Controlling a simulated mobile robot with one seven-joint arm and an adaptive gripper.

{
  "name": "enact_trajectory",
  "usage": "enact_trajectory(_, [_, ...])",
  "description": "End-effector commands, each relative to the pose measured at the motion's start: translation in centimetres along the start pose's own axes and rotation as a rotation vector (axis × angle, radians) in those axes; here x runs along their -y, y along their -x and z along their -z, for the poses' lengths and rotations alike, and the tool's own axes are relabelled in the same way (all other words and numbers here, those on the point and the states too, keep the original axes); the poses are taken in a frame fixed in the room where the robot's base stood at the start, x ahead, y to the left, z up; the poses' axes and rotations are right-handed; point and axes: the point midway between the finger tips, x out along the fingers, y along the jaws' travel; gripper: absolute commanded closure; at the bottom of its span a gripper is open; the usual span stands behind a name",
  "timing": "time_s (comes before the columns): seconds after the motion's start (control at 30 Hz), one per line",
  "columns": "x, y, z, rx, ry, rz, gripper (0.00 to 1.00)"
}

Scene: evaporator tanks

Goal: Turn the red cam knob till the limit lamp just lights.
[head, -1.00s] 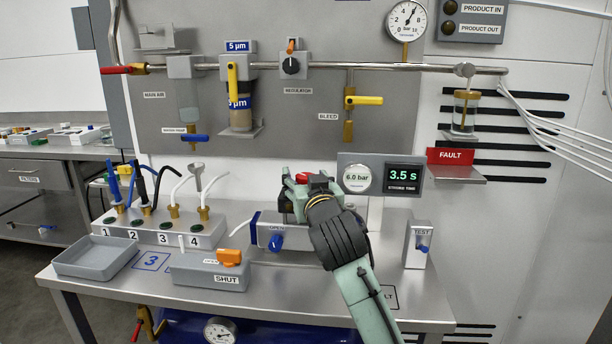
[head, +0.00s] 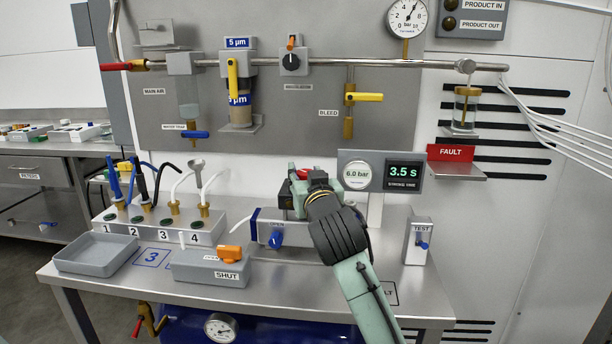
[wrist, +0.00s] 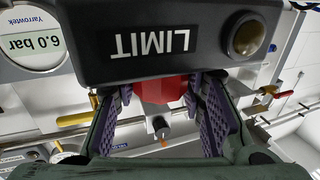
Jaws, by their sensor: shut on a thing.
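The red cam knob (wrist: 160,90) sits between the purple-padded fingers of my gripper (wrist: 158,98) in the wrist view. My gripper is shut on it. In the head view, a little of the red knob (head: 302,173) shows at my gripper (head: 305,182), which hides most of the unit behind it. The dark box marked LIMIT (wrist: 160,42) appears upside down in the wrist view, close to the fingers. Its round limit lamp (wrist: 246,36) looks dull brown and unlit.
The 6.0 bar gauge (head: 356,177) and the 3.5 s stroke time display (head: 404,177) stand just right of my gripper. A blue knob (head: 276,239) is at the left on the bench unit. The TEST box (head: 418,243) stands at the right.

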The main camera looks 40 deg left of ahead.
Motion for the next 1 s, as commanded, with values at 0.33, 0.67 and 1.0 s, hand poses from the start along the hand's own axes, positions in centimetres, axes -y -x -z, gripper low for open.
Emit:
enact_trajectory(0.33, [-0.16,-0.04,-0.01,0.005,-0.003,0.097,0.91])
enact_trajectory(0.67, [0.01,0.00,-0.08,0.001,0.000,0.179,0.91])
enact_trajectory(1.0, [0.00,0.00,-0.06,0.001,0.000,0.178,0.52])
